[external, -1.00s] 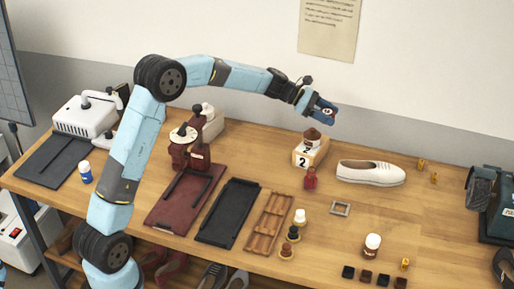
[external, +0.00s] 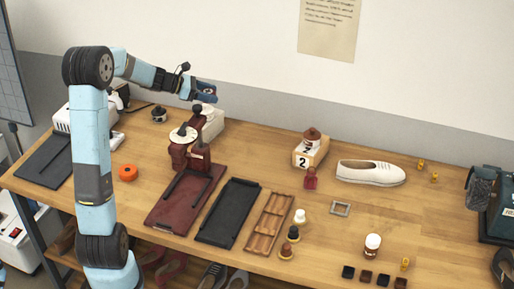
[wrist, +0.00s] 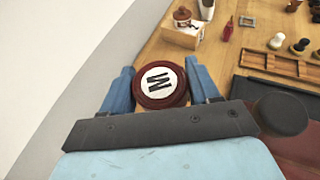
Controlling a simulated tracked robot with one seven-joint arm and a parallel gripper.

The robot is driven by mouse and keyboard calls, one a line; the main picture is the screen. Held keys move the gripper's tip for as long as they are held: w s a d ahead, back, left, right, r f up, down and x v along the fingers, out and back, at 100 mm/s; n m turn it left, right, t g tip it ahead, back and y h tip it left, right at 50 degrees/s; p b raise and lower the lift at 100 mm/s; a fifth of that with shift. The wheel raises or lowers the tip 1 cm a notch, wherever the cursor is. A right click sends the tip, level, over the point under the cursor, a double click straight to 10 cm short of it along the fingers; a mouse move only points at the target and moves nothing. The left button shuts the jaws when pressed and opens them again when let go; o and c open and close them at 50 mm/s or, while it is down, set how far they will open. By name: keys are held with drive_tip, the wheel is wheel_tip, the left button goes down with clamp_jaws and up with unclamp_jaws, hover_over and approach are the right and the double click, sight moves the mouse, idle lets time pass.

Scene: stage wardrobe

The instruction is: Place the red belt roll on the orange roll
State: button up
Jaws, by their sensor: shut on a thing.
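The dark red roll with a white label marked with a letter (wrist: 160,86) sits between the two blue fingers of my gripper (wrist: 162,84) in the wrist view. My gripper (external: 206,92) is shut on it and holds it high above the back of the bench in the external view, where only a small part of the roll shows. The orange roll (external: 128,172) lies flat on the bench at the left, just right of my arm. Nothing rests on it. It is not in the wrist view.
A dark red press (external: 190,150) stands between the orange roll and the black tray (external: 228,212). A small black-topped item (external: 159,115) stands behind the orange roll. A numbered block (external: 309,152) and a white shoe (external: 370,172) are farther right. Bare wood surrounds the orange roll.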

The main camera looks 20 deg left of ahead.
drive_tip(key=s+a+n+t+y, duration=0.1)
drive_tip(key=s+a+n+t, duration=0.1)
drive_tip(key=s+a, duration=0.45)
drive_tip(key=s+a+n+t+y, duration=0.1)
drive_tip(key=s+a, duration=0.3)
drive_tip(key=a, duration=0.5)
drive_tip(key=n+t+y, duration=0.3)
hover_over(128, 169)
wheel_tip(128, 169, down, 13)
drive_tip(key=shift+g, duration=0.3)
drive_tip(key=shift+f, duration=4.2)
drive_tip(key=o, duration=1.1)
drive_tip(key=shift+f, duration=0.1)
